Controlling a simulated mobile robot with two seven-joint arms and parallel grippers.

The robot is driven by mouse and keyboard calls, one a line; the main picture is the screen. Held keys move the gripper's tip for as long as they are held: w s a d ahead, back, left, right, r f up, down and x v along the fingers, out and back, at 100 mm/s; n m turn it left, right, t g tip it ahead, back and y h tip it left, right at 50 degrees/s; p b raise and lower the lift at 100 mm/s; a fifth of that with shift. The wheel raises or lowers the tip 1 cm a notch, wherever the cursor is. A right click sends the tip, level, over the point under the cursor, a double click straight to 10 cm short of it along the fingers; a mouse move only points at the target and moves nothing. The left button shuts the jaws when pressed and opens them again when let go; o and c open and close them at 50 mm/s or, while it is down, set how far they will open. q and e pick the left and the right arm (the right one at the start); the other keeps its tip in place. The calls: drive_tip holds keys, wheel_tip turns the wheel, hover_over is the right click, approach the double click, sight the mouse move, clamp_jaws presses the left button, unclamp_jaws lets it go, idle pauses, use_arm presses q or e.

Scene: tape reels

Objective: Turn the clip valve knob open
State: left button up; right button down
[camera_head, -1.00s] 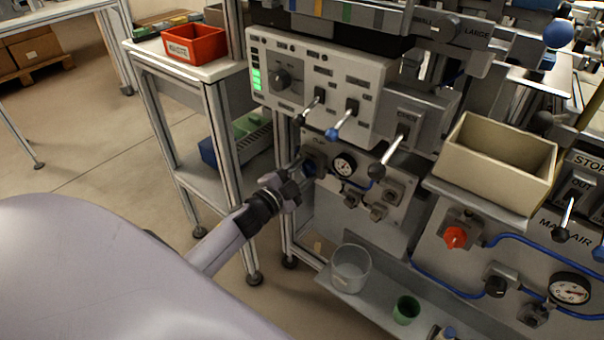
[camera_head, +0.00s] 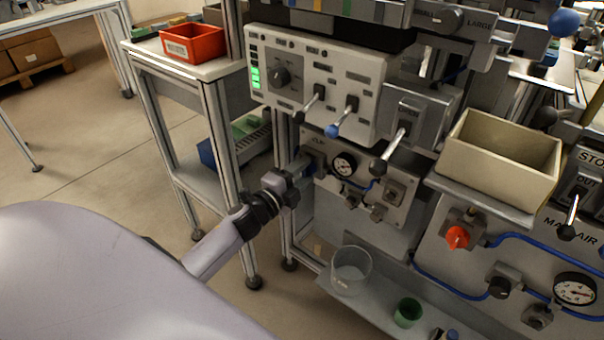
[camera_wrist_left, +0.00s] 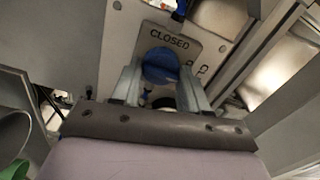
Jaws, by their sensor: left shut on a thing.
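The clip valve knob is a blue round knob (camera_wrist_left: 160,66) on a grey plate (camera_wrist_left: 190,46) marked CLOSED, in the left wrist view. My left gripper (camera_wrist_left: 160,80) has one finger on each side of the knob and is shut on it. In the head view my left gripper (camera_head: 301,168) reaches the left edge of the clip panel (camera_head: 331,183), beside a round gauge (camera_head: 343,164). There the fingers mostly hide the knob. My right gripper is not in view.
Levers with dark and blue ball ends (camera_head: 332,131) stick out above the panel. A beige bin (camera_head: 500,158) sits to the right, above a red knob (camera_head: 457,237). A clear cup (camera_head: 351,270) and a green cup (camera_head: 407,312) stand on the shelf below.

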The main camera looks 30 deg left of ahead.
use_arm(q)
drive_tip(key=o, duration=1)
drive_tip(key=shift+o, duration=0.2)
drive_tip(key=s, duration=0.7)
drive_tip(key=shift+a+p, duration=0.3)
drive_tip(key=shift+p, duration=0.05)
drive_tip(key=shift+s, duration=0.1)
drive_tip(key=s+d+f+n+g+h, duration=0.1)
drive_tip(key=s+d+f+n+g, duration=0.35)
drive_tip(key=s+d+n, duration=0.35)
drive_tip(key=s+d+f+n+g, duration=0.3)
drive_tip(key=s+d+f+n, duration=0.3)
drive_tip(key=s+d, duration=0.3)
wheel_tip(320, 180, up, 12)
drive_tip(key=s+a+p, duration=0.2)
drive_tip(key=p, duration=1.3)
drive_tip(key=shift+a, duration=0.25)
